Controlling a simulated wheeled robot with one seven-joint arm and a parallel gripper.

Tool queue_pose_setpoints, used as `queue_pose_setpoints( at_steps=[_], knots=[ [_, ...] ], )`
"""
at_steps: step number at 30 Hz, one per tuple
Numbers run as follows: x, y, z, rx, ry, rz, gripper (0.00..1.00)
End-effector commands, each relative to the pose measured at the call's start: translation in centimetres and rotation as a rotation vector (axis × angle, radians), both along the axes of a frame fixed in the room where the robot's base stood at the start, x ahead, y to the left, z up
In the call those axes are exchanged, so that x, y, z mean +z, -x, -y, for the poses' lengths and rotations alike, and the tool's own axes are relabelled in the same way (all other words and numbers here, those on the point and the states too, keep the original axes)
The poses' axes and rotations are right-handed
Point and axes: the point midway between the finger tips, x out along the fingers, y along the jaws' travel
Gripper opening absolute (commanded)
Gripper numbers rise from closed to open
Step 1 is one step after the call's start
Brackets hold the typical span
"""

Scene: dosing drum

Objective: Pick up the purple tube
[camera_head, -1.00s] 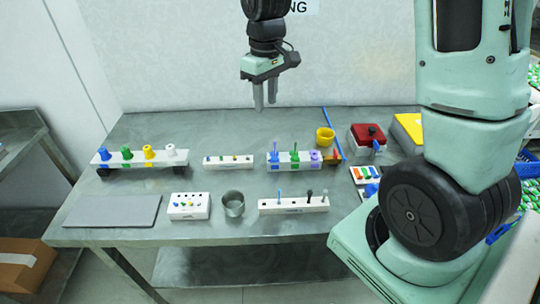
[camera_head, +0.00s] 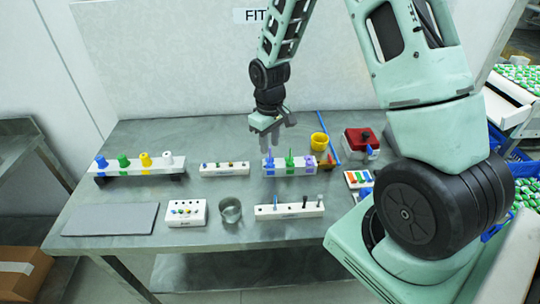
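A white rack (camera_head: 291,170) stands toward the back of the metal table, right of centre. It holds a blue-violet piece (camera_head: 269,161) at its left end, a green one (camera_head: 289,160) in the middle and a low purple tube (camera_head: 309,162) at its right end. My gripper (camera_head: 264,146) points down over the left part of the rack. Its two fingers are apart with nothing seen between them. The fingertips look just above or behind the blue-violet piece; I cannot tell whether they touch it.
A yellow cup (camera_head: 320,142) and a red-topped box (camera_head: 361,141) stand right of the rack. A small white rack (camera_head: 224,169) is to its left. In front are a metal cup (camera_head: 230,210) and a long white block (camera_head: 289,211) with upright pins. A grey mat (camera_head: 111,219) lies front left.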

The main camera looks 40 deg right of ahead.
Motion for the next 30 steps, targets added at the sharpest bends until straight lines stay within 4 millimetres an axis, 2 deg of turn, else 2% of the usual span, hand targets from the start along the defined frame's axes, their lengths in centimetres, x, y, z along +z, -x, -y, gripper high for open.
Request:
queue_pose_setpoints(
  at_steps=[9,18,19,22,30],
  knots=[
    [-3.9,0.3,-0.1,0.001,0.0,-0.003,0.33],
    [-4.5,0.3,0.0,0.0,0.0,0.0,0.33],
    [-4.5,0.3,-0.1,0.0,0.0,0.0,0.3],
    [-4.5,0.3,-0.1,0.001,0.0,0.0,0.02],
    [-4.5,0.3,-0.1,0.001,0.0,-0.001,0.0]
  ],
)
